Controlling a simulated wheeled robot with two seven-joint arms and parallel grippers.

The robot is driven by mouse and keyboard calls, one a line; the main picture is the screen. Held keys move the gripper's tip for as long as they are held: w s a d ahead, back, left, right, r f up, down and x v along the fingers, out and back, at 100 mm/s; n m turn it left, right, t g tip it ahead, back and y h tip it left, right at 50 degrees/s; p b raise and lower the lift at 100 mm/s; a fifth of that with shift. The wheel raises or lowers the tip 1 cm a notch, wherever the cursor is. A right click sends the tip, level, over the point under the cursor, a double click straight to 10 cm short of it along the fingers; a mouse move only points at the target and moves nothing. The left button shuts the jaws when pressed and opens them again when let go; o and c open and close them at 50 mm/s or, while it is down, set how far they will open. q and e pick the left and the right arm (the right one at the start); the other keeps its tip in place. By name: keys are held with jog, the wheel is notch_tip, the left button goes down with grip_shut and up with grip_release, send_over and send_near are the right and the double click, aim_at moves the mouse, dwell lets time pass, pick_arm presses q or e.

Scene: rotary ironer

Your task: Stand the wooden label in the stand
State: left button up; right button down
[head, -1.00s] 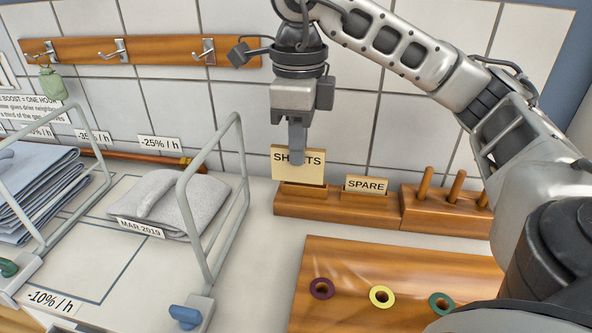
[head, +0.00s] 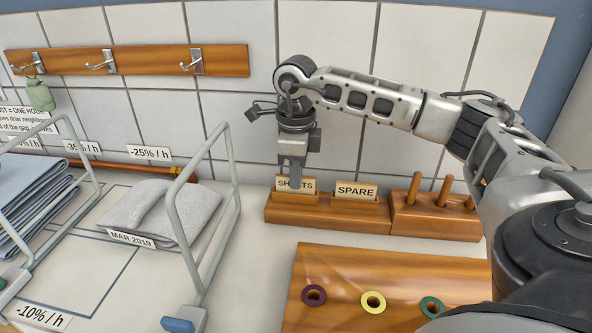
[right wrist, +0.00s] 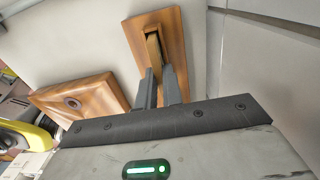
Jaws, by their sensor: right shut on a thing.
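The wooden label (head: 309,185) is a pale plate with dark letters reading "SH..TS", its middle letters hidden by a finger. My right gripper (head: 295,184) is shut on it from above. The label is upright at the left slot of the long wooden stand (head: 325,216), its lower edge down at the slot; its exact seating depth is hard to tell. In the right wrist view the label (right wrist: 153,48) shows nearly edge-on beyond the fingertips, over the stand (right wrist: 172,32). My left gripper is not in view.
A "SPARE" label (head: 356,191) stands in the right slot of the stand. A peg block (head: 432,217) adjoins it on the right. A wooden board (head: 400,270) with coloured rings lies in front. A wire frame (head: 174,220) and grey folded cloth (head: 165,214) are left.

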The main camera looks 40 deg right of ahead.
jog(key=shift+f, duration=0.2)
jog(key=c, duration=1.5)
grip_release()
jog(key=shift+c, duration=0.2)
jog(key=shift+r, duration=0.15)
notch_tip(320, 180, up, 12)
